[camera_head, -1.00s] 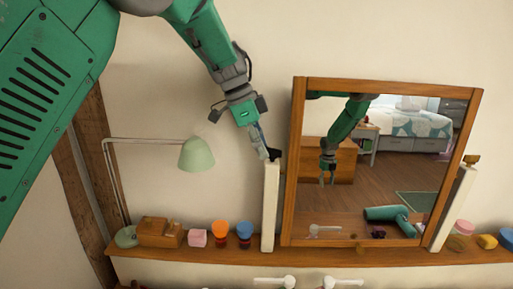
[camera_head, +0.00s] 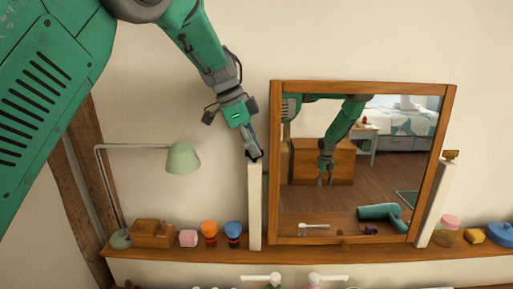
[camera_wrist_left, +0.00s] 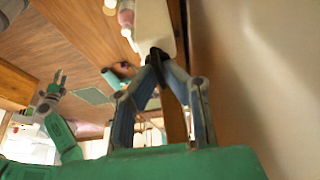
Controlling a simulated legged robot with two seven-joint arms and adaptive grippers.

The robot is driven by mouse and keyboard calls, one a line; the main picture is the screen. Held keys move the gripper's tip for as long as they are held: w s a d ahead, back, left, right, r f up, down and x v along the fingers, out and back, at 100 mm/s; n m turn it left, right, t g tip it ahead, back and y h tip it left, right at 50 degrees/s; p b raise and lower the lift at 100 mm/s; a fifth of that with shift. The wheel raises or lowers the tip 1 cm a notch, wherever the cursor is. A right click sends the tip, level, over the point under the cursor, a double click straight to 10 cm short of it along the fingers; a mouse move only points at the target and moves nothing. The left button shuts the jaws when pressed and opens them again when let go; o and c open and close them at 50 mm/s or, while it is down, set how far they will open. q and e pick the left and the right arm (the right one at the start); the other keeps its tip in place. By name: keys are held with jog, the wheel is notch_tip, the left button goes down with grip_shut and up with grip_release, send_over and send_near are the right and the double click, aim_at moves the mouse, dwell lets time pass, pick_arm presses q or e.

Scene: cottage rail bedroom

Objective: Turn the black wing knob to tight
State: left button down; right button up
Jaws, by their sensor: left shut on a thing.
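The black wing knob (camera_head: 256,159) is at the top of the white left post beside the mirror. In the head view it is small and mostly hidden by my left gripper (camera_head: 252,153), which comes down on it from above. In the left wrist view the dark knob (camera_wrist_left: 157,53) sits between the converged fingertips of my left gripper (camera_wrist_left: 160,62), against the end of the white post (camera_wrist_left: 154,25). The fingers are shut on it. Which way the wings point is hard to tell. My right gripper is not in view directly.
A wood-framed mirror (camera_head: 449,125) stands between two white posts on a wooden shelf (camera_head: 185,260); a green arm shows in its reflection. A brownish knob (camera_head: 452,155) tops the right post. A green lamp (camera_head: 182,158), wooden box (camera_head: 151,235) and small jars stand left.

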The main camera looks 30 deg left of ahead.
pick_arm(q)
jog(key=shift+s+a+m+p, duration=0.15)
jog(key=shift+m+p, duration=0.35)
jog(key=shift+p, duration=0.6)
jog(key=shift+m+g+p, duration=0.4)
jog(key=shift+f+m, duration=0.1)
jog(key=shift+m, duration=0.4)
jog(key=c, duration=1.7)
grip_release()
jog(key=shift+c, duration=0.2)
jog(key=shift+o, duration=0.2)
jog(key=shift+w, duration=0.25)
